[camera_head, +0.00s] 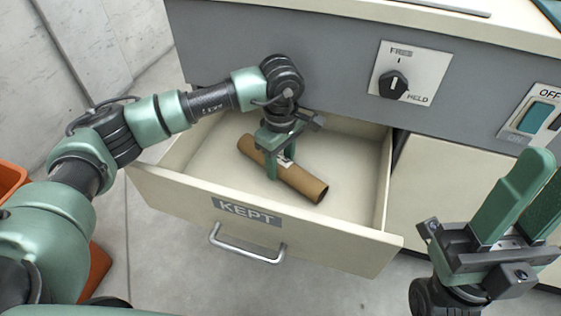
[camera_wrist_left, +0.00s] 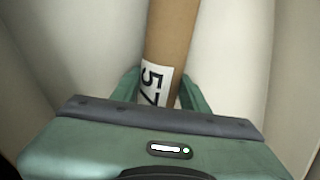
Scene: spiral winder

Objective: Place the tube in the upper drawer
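The brown cardboard tube (camera_head: 304,184) is inside the open drawer (camera_head: 170,189) labelled KEPT, lying slantwise with its near end toward the front panel. I cannot tell whether it touches the drawer floor. My left gripper (camera_head: 279,165) reaches down into the drawer with one finger on each side of the tube's middle. In the left wrist view the tube (camera_wrist_left: 170,35) runs between the green fingers, which look pressed to its sides beside a white label reading 57. My right gripper (camera_head: 522,203) is empty at the lower right, its fingers apart and pointing up.
The grey machine front (camera_head: 330,50) rises behind the drawer, with a black knob (camera_head: 393,84) and a teal switch (camera_head: 537,116). A metal handle (camera_head: 246,246) sticks out from the drawer front. An orange bin (camera_head: 97,268) stands at the left, partly behind my left arm.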

